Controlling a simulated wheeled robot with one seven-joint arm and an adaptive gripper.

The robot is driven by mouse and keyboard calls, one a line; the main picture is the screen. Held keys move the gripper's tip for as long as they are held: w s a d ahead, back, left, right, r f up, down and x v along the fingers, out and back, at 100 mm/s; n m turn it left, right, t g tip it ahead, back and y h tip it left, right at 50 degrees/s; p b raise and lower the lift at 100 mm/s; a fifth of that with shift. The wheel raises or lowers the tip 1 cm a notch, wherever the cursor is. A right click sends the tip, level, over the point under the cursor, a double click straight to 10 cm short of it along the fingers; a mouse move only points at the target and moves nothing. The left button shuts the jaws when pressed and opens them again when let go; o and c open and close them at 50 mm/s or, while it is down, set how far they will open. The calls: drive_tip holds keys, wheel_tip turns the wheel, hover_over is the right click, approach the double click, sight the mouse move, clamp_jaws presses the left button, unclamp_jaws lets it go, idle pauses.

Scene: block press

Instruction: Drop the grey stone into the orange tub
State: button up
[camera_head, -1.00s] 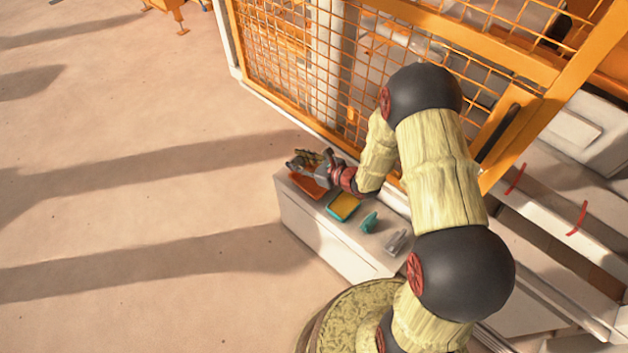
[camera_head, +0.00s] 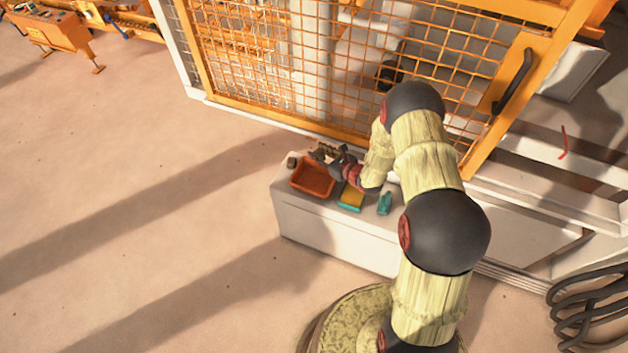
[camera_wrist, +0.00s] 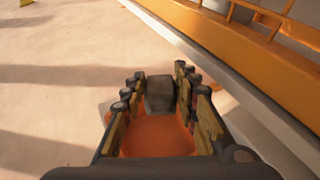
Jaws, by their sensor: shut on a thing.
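The orange tub (camera_head: 313,181) stands near the left end of the white bench. My gripper (camera_head: 322,151) is at the tub's back side in the head view, with its fingers pointing left. In the wrist view my gripper (camera_wrist: 160,80) is shut on the grey stone (camera_wrist: 160,94), a dark blocky piece between the fingertips. The tub's orange inside (camera_wrist: 157,136) shows below the fingers and the stone. I cannot clearly make out the stone in the head view.
The white bench (camera_head: 325,228) runs along an orange mesh fence (camera_head: 270,75). A yellow and teal item (camera_head: 351,198) and a teal item (camera_head: 384,203) stand to the right. Open floor lies left.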

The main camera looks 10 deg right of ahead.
wheel_tip(320, 180, down, 5)
drive_tip(key=b, duration=0.3)
drive_tip(key=shift+f, duration=0.2)
drive_tip(key=o, duration=1.2)
drive_tip(key=shift+o, duration=0.3)
drive_tip(key=shift+s, duration=0.1)
drive_tip(key=v, duration=1.1)
drive_tip(key=shift+s+d+r, duration=0.15)
drive_tip(key=shift+s+d, duration=0.05)
drive_tip(key=shift+s, duration=0.15)
